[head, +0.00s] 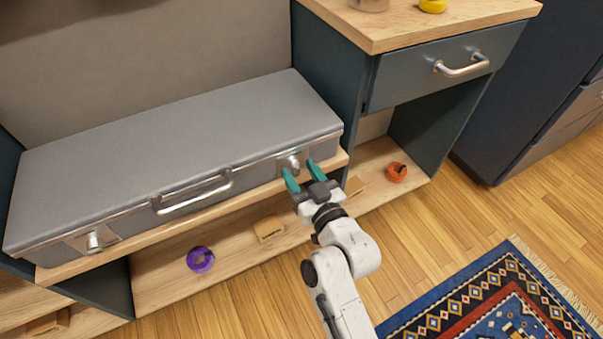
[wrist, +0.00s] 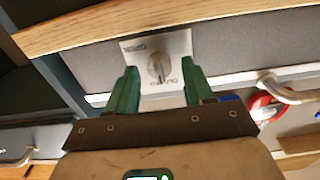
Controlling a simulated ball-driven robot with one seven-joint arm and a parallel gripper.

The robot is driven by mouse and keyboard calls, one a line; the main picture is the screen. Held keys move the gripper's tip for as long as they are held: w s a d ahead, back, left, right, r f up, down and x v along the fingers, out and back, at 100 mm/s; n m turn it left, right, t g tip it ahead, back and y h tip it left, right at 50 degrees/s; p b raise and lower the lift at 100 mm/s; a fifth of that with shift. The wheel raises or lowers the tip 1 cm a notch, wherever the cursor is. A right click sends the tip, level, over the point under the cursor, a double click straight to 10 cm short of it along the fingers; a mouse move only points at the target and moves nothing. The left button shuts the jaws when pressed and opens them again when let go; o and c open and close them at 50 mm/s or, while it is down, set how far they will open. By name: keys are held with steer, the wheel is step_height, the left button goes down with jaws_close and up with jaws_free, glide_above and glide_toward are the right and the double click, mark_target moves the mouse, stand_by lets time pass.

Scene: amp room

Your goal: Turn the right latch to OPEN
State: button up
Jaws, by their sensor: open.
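The grey case (head: 180,145) lies on a wooden shelf, with a carrying handle and two metal latches on its front. The right latch (head: 291,163) is near the case's right front corner. In the wrist view its knob (wrist: 158,68) sits on a light plate with OPEN lettered at left and CLOSED at lower right. The knob stands roughly upright in that picture, tilted slightly towards CLOSED. My gripper (head: 298,170) is open, its teal fingers spread on either side of the knob and in front of it. I cannot tell whether they touch it.
The left latch (head: 94,241) and the case handle (head: 192,192) are further left. A purple roll (head: 200,259), an orange roll (head: 397,171) and small wooden blocks lie on the lower shelf. A drawer handle (head: 462,65) juts out at upper right. A patterned rug (head: 490,305) lies on the floor.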

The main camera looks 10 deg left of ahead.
jaws_close()
stand_by(0.4)
steer(key=shift+m, duration=0.3)
steer(key=m+p, duration=0.2)
steer(key=m, duration=0.1)
steer(key=shift+d+r+m, duration=0.1)
steer(key=shift+m, duration=0.2)
steer(key=m+p, duration=0.1)
steer(key=m, duration=0.3)
steer(key=shift+m, duration=0.3)
steer(key=m+p, duration=0.1)
steer(key=m, duration=0.3)
steer(key=shift+w+d+m+p, duration=0.1)
steer(key=shift+m+p, duration=0.2)
steer(key=shift+f+m+p, duration=0.15)
steer(key=shift+m+p, duration=0.15)
steer(key=shift+m, duration=0.8)
steer(key=shift+f+m+p, duration=0.15)
steer(key=shift+m+p, duration=0.1)
steer(key=shift+m, duration=0.85)
